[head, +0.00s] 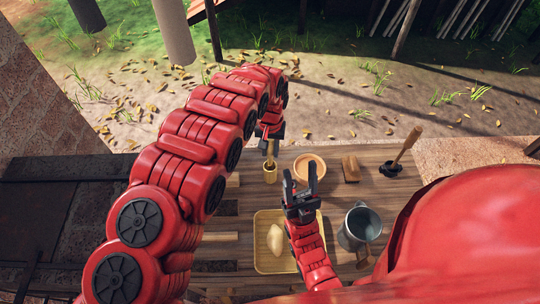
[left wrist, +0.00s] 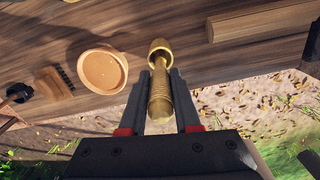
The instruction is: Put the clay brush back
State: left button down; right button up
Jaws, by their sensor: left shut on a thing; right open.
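My left gripper (head: 270,140) is shut on the clay brush, a slim golden-brown handle (left wrist: 160,98) that shows between its fingers (left wrist: 160,105) in the left wrist view. Below it stands a small wooden cup (head: 270,176), also in the left wrist view (left wrist: 159,46). The brush's far end meets the cup's mouth; how deep it reaches inside I cannot tell. In the head view only a short piece of the brush (head: 270,157) shows between gripper and cup. My right gripper (head: 302,187) is open and empty, above the far edge of the yellow tray.
A terracotta bowl (head: 310,168) stands right of the cup, then a bristled wooden block (head: 350,168) and a dark-headed, wooden-handled tool (head: 392,168). The yellow tray (head: 262,264) holds a pale lump (head: 275,240). A metal pitcher (head: 359,226) stands right of it.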

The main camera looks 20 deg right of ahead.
aim_at(270, 158)
pick_arm(q)
jog(key=shift+f+p, duration=0.8)
jog(key=shift+f, duration=1)
jog(key=c, duration=0.6)
grip_release()
